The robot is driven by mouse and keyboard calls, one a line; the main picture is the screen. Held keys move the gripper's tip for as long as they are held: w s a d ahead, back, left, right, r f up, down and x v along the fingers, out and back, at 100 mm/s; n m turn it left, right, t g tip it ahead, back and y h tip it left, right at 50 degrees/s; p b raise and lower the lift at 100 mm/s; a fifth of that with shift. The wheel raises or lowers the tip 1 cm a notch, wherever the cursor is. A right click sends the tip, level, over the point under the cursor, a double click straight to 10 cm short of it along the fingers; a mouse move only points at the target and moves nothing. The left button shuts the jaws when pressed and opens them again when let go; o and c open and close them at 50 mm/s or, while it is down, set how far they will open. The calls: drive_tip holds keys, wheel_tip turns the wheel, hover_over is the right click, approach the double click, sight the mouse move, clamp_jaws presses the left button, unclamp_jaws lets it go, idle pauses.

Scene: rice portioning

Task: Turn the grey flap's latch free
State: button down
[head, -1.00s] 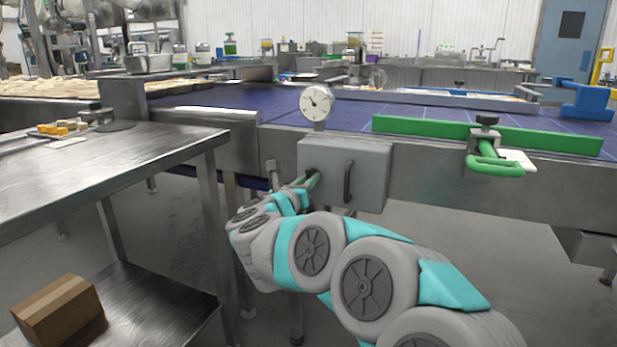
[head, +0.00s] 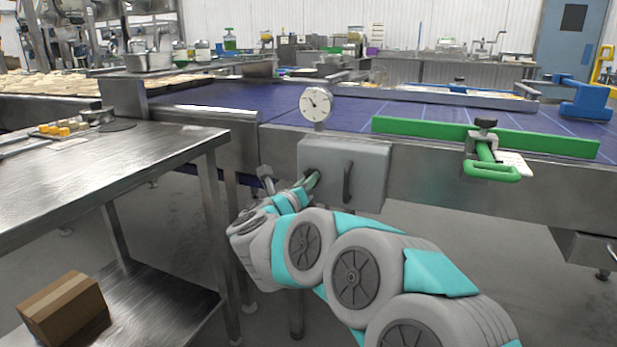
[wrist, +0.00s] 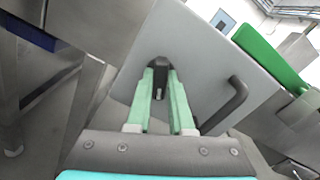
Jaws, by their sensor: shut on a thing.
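The grey flap (head: 368,170) is a box-like panel on the side of the conveyor frame, with a dark bar handle (head: 347,182) at its middle. It fills the centre of the wrist view (wrist: 205,85), where it appears tilted, with the handle (wrist: 228,105) to the right. The dark latch (wrist: 157,66) sits near the flap's left edge. My gripper (wrist: 162,82) is shut on the latch, its two pale green fingers either side of it. In the head view my gripper (head: 313,180) reaches the flap's left side, and the latch is mostly hidden there.
A round dial gauge (head: 316,103) stands just above the flap. A green bar (head: 400,126) with a green-handled clamp (head: 490,168) lies along the belt edge to the right. A steel table (head: 100,165) stands close on the left, with a cardboard box (head: 62,308) on its lower shelf.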

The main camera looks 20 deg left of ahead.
drive_tip(key=shift+n+p, duration=0.3)
drive_tip(key=shift+n, duration=0.2)
drive_tip(key=n+p, duration=0.2)
drive_tip(key=n, duration=0.1)
drive_tip(key=shift+p, duration=0.4)
idle(0.4)
